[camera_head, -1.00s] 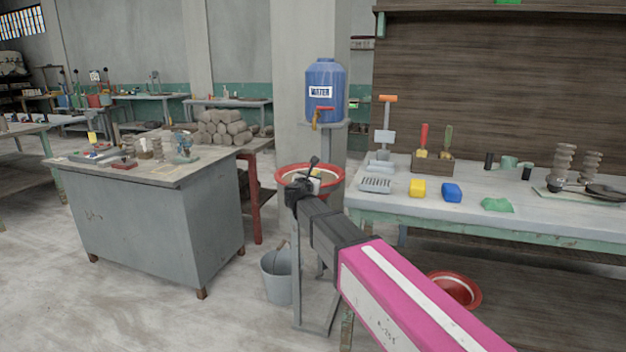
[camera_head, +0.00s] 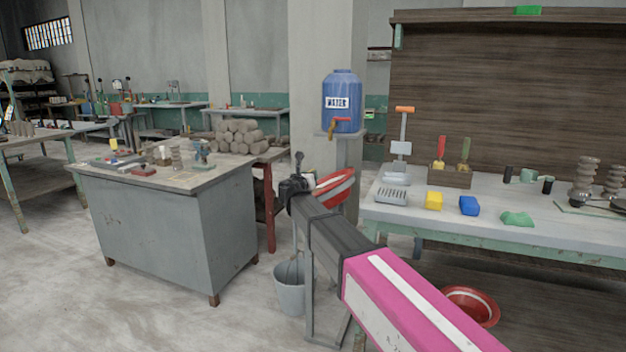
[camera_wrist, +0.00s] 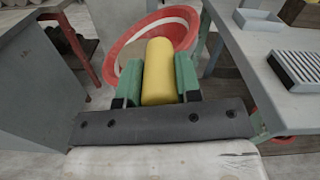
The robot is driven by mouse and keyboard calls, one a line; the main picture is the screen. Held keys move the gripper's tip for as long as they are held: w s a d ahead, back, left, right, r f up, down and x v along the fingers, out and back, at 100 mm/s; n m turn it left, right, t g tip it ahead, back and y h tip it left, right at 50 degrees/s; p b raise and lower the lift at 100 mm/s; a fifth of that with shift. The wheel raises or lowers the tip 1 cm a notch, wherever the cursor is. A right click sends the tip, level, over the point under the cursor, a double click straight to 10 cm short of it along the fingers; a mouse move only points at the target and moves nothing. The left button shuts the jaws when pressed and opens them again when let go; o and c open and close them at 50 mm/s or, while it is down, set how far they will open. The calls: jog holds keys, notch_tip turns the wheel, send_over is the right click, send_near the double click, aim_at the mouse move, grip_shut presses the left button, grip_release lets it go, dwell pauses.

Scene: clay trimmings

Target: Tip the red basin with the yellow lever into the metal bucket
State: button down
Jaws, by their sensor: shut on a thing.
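The red basin (camera_head: 335,189) hangs on its stand under the water tank and is tilted, its rim clearly slanted in the head view. It also shows in the wrist view (camera_wrist: 178,20), behind the yellow lever (camera_wrist: 158,72). My gripper (camera_wrist: 158,85) is shut on the lever, with a green finger on each side of it. In the head view my gripper (camera_head: 297,183) is at the basin's left side and hides part of it. The metal bucket (camera_head: 290,292) stands on the floor below and left of the basin. I cannot tell what is inside it.
A grey cabinet table (camera_head: 180,225) with tools stands at left. A long workbench (camera_head: 480,215) with a scale, sponges and clay pieces is close at right. The blue water tank (camera_head: 342,100) is above the basin. Another red basin (camera_head: 470,305) lies under the workbench.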

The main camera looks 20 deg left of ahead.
jog(key=shift+a+f, duration=0.1)
jog(key=shift+a, duration=0.1)
jog(key=c, duration=0.8)
grip_release()
jog(key=s, duration=1)
jog(key=shift+s+a, duration=0.4)
